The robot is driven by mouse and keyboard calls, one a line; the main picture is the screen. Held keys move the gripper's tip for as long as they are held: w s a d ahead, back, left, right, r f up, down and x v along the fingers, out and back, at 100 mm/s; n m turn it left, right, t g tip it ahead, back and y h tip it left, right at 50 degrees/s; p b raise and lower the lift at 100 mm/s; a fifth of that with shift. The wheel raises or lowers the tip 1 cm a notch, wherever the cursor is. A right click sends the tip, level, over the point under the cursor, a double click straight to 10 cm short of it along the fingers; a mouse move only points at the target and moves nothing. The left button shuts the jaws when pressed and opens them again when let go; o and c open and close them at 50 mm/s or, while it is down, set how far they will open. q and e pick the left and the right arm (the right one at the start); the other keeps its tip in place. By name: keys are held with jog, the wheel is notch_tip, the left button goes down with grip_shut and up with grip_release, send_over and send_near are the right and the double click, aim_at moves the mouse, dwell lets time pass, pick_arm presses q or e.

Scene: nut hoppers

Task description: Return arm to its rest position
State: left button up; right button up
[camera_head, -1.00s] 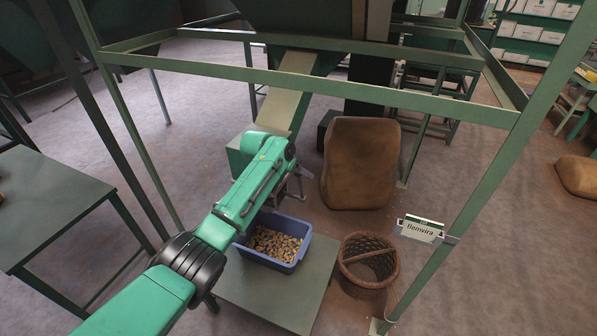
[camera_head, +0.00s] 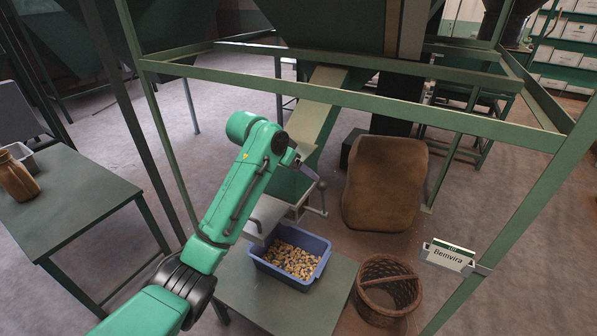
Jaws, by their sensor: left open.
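My left arm (camera_head: 240,185) comes in from the lower left, green with a black joint, and reaches up across the hopper frame. Its left gripper (camera_head: 307,172) is at the far end, small and partly hidden behind the wrist. It is open and I see nothing held in it. It is above the blue crate (camera_head: 256,262) and in front of the hopper chute (camera_head: 320,105), near a lever with a dark knob (camera_head: 322,186). The blue crate holds many nuts (camera_head: 292,260) and stands on a low platform (camera_head: 330,285). My right gripper is not in view.
Green frame bars (camera_head: 350,98) cross behind and above the arm. A brown sack (camera_head: 385,185) and a wicker basket (camera_head: 387,283) stand right of the crate. A Bemvira sign (camera_head: 447,257) hangs on the right post. A green table (camera_head: 75,205) with a brown jar (camera_head: 17,178) is at left.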

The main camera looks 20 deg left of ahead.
pick_arm(q)
jog(key=shift+v, duration=0.95)
